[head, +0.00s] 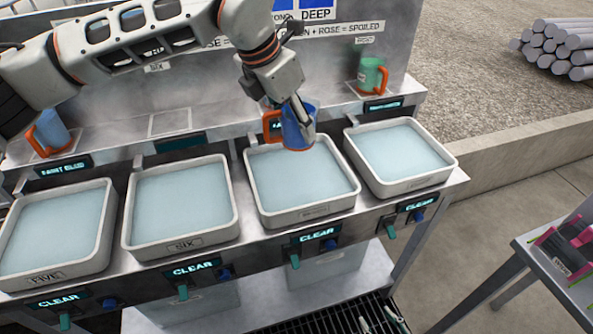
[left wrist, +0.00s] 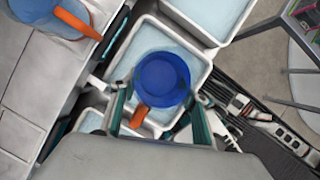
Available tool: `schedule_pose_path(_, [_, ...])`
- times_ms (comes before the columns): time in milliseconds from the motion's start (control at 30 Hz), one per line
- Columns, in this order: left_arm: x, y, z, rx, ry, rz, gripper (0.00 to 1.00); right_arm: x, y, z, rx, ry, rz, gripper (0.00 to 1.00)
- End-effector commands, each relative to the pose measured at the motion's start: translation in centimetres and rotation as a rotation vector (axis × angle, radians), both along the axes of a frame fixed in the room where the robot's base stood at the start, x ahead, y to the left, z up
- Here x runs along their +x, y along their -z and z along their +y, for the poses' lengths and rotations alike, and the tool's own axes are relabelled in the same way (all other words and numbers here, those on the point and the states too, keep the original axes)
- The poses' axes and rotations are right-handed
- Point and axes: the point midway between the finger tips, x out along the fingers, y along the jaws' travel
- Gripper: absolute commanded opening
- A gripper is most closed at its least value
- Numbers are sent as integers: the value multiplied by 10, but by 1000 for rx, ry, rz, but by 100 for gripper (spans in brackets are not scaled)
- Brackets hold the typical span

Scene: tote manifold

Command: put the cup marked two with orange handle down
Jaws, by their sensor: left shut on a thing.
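My left gripper (head: 297,112) is shut on a blue cup (head: 298,135) with an orange handle (head: 271,123). The cup is in the air over the third tote from the left (head: 262,198). In the left wrist view I look down on the blue cup (left wrist: 162,76) between the fingers, its orange handle (left wrist: 139,117) toward the palm. I cannot read a mark on it. The fingertips of my right gripper (head: 382,320) show at the bottom edge of the head view, apart and with nothing between them.
Another blue cup (head: 52,128) with an orange handle stands on the back ledge at left, and a green cup (head: 369,76) at back right. Pale-filled totes stand in a row, one marked six (head: 131,222). A side table (head: 540,258) stands at right. Bare ledge (head: 170,124) lies behind the second tote.

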Motion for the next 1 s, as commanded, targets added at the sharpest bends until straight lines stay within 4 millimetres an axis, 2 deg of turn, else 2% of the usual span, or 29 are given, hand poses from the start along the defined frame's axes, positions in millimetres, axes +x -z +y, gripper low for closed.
schedule_pose_path(33, [-1, 15, 0, 0, 1, 6, 24, 0, 1, 1, 1, 0, -1, 40])
schedule_pose_path(100, [-1, 32, 0, 0, 1, 4, 24, 1, 1, 1, 0, 0, -1, 40])
schedule_pose_path(300, [-1, 72, 0, 0, 0, 3, 24, 1, 1, 1, -1, -1, -3, 40])
schedule_pose_path(567, [0, 90, 0, 1, 0, -1, 24, 3, 0, -1, -4, 0, -7, 40])
schedule_pose_path(833, [-1, 126, 0, 0, -1, 2, 24, 2, 3, -3, -9, -1, -4, 40])
schedule_pose_path(1000, [0, 128, 0, 0, -1, -1, 24, 2, 3, -3, -9, -1, -4, 40])
